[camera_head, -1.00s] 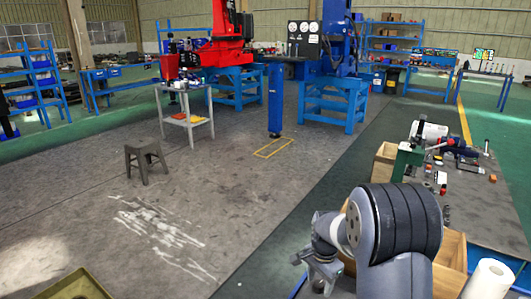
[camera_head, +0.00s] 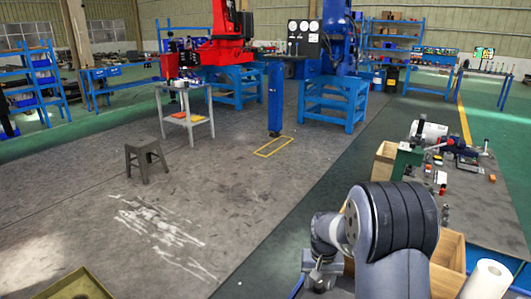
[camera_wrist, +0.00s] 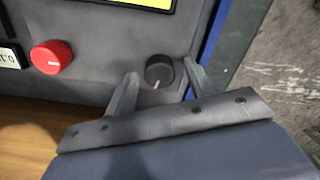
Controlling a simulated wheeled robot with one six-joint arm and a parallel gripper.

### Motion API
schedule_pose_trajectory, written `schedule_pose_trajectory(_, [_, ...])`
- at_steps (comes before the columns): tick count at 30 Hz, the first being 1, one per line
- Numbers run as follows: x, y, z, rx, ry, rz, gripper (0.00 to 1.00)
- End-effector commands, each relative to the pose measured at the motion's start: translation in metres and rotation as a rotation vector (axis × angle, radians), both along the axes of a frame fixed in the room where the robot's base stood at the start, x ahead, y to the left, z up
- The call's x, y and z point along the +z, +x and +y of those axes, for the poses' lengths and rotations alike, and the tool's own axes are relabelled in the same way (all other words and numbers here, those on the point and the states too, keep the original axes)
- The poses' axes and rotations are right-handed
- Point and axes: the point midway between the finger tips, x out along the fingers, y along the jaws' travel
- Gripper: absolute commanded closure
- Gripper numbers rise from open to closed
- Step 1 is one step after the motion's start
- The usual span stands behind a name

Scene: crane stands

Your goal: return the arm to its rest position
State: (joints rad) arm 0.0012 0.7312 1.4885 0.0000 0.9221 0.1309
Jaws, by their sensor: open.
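My gripper (camera_wrist: 160,88) shows in the wrist view with its two fingers apart and nothing held between them. A black knob (camera_wrist: 159,71) on a grey panel (camera_wrist: 110,40) shows in the gap between the fingertips; I cannot tell how far the tips are from it. A red knob (camera_wrist: 51,57) is to the left on the same panel. In the head view my folded arm is at the lower right, and the gripper's fingers cannot be made out there.
A workbench (camera_head: 497,205) with tools and wooden boxes (camera_head: 448,255) lies close by on the right. A white roll (camera_head: 488,279) stands at the lower right corner. A stool (camera_head: 147,160) and a small cart (camera_head: 187,119) stand farther off on open floor.

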Motion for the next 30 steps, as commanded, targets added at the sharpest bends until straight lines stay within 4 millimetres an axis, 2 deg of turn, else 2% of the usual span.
schedule_pose_trajectory(13, [0.000, 0.000, 0.000, 0.326, 0.000, 0.000, 0.48])
schedule_pose_trajectory(19, [0.014, 0.001, 0.000, 0.331, 0.000, -0.002, 0.48])
schedule_pose_trajectory(30, [0.016, 0.000, 0.000, 0.329, 0.000, 0.000, 0.48])
